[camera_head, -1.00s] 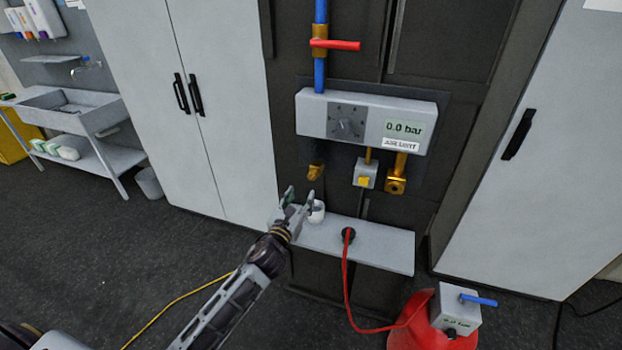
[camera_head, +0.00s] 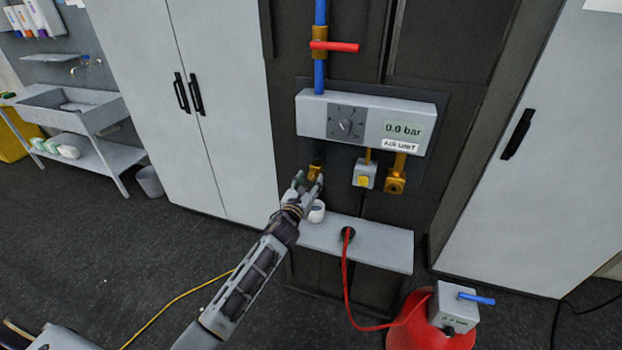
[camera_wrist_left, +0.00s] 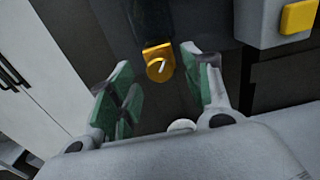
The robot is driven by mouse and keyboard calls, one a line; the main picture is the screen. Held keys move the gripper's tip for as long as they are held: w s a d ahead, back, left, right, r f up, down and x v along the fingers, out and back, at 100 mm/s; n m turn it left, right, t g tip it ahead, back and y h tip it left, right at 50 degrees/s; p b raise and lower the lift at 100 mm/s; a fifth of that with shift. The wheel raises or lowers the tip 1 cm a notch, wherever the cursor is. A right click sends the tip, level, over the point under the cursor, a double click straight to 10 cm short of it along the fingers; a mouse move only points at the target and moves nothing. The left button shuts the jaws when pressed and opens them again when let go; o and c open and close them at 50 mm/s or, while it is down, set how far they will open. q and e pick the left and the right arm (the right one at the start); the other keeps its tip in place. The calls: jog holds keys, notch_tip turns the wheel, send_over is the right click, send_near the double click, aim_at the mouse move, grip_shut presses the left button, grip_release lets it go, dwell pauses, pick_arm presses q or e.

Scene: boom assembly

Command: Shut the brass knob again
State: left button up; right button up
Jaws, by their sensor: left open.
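The brass knob (camera_head: 315,172) hangs under the left end of the air unit (camera_head: 365,122), whose display reads 0.0 bar. In the left wrist view the knob (camera_wrist_left: 159,66) shows a round brass face with a pale mark, ahead of the gap between the fingers. My left gripper (camera_head: 308,184) is open, just below and in front of the knob. In the left wrist view its green-padded fingers (camera_wrist_left: 160,95) stand apart with nothing between them; I cannot tell whether they touch the knob. My right gripper is not in view.
A grey shelf (camera_head: 375,246) below the unit carries a white roll (camera_head: 316,212) and a black socket with a red hose (camera_head: 348,280). A yellow button box (camera_head: 364,175) and another brass fitting (camera_head: 396,182) hang to the right. A red tank (camera_head: 412,325) stands on the floor.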

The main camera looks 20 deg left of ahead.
pick_arm(q)
jog(key=shift+w, duration=1.05)
jog(key=c, duration=1)
jog(key=shift+c, duration=0.2)
